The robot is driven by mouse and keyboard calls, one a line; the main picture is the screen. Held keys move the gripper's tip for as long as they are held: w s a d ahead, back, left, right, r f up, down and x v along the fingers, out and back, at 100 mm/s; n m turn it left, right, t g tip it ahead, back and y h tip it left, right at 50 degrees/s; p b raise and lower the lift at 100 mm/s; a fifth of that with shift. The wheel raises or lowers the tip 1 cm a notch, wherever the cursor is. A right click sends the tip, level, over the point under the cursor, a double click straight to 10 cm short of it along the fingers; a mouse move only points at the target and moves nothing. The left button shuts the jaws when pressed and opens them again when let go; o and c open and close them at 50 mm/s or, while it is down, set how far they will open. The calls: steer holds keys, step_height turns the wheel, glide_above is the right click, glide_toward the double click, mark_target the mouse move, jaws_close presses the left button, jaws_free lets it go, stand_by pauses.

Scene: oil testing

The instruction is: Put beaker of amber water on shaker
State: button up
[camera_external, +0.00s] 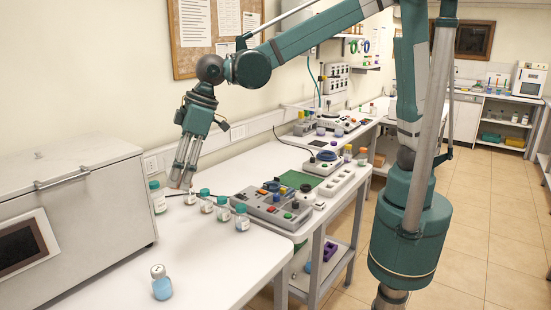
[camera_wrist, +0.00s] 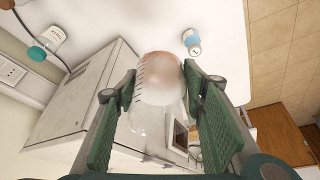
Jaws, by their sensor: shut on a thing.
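My gripper (camera_external: 183,178) hangs pointing down above the white bench, beside the row of teal-capped bottles. In the wrist view, my gripper's two green pads (camera_wrist: 160,100) are shut on the sides of a clear beaker (camera_wrist: 158,112) with dark graduation marks. An orange-amber tint shows at the beaker's far end. In the external view the beaker is hard to make out between the fingers. I cannot tell for sure which device is the shaker; a grey unit with coloured knobs (camera_external: 272,209) sits on the bench to the right of the bottles.
Several teal-capped bottles (camera_external: 222,209) stand between my gripper and the grey unit. A taller teal-capped bottle (camera_external: 158,197) stands by the large grey cabinet (camera_external: 75,205) at left. A small bottle of blue liquid (camera_external: 161,283) stands near the front. The bench around it is clear.

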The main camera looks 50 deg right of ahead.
step_height(320, 180, down, 18)
stand_by(0.4)
steer(key=shift+f, duration=2.9)
steer(key=shift+f, duration=2.1)
steer(key=shift+f, duration=0.15)
